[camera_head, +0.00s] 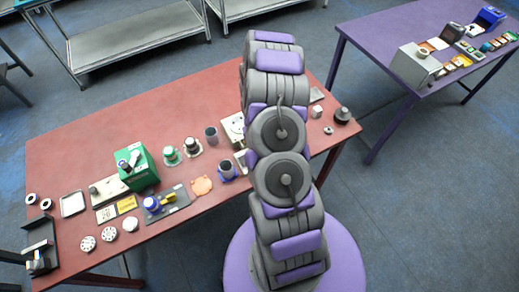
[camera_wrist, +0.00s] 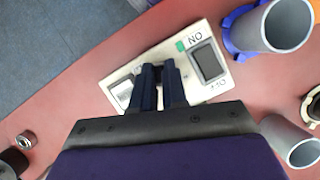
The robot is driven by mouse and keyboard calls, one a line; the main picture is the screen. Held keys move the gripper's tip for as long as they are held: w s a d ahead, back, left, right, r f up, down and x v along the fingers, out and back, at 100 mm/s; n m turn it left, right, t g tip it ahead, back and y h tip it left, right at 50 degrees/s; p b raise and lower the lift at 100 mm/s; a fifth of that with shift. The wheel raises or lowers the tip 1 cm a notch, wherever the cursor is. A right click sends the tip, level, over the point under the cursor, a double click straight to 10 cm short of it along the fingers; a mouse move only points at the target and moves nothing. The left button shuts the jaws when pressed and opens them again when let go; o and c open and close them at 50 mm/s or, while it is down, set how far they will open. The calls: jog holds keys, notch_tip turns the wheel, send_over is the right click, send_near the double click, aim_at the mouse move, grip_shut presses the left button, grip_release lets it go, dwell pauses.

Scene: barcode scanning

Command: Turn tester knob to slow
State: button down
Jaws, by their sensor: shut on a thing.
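The tester is a cream panel (camera_wrist: 190,86) lying on the red table, with "ON" lettering, a small green square and a dark grey window on its right side. In the head view part of the tester (camera_head: 230,130) shows at the left edge of my arm, which covers the rest. In the wrist view my gripper (camera_wrist: 160,76) is over the middle of the panel, its two dark fingers close together around the tester knob. The knob is mostly hidden between the fingertips, and its pointing direction and the slow mark cannot be read.
A grey cup in a blue holder (camera_wrist: 285,25) stands right of the tester, with another grey cylinder (camera_wrist: 290,142) nearer. A small metal ring (camera_wrist: 26,140) lies at left. A green box (camera_head: 139,170) and several parts fill the red table (camera_head: 80,130). A purple table (camera_head: 375,50) stands behind.

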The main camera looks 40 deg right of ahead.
jog(key=shift+s+a+f+n+g+h+p, duration=0.15)
jog(key=shift+n+h, duration=0.1)
jog(key=shift+n, duration=0.4)
jog(key=shift+a+r+n+g+h+p, duration=0.1)
jog(key=shift+n+h+p, duration=0.1)
jog(key=shift+n, duration=0.5)
jog(key=shift+s+a+f+n+g+h+p, duration=0.1)
jog(key=shift+n+h, duration=0.15)
jog(key=shift+n, duration=0.4)
jog(key=shift+d, duration=0.1)
jog(key=c, duration=1.3)
grip_release()
jog(key=shift+c, duration=0.2)
jog(key=shift+o, duration=0.9)
jog(key=shift+a, duration=0.2)
jog(key=shift+d, duration=0.35)
jog(key=shift+w+d, duration=0.15)
jog(key=shift+d, duration=0.1)
jog(key=p+v, duration=0.1)
jog(key=v, duration=1.6)
jog(key=shift+a, duration=0.15)
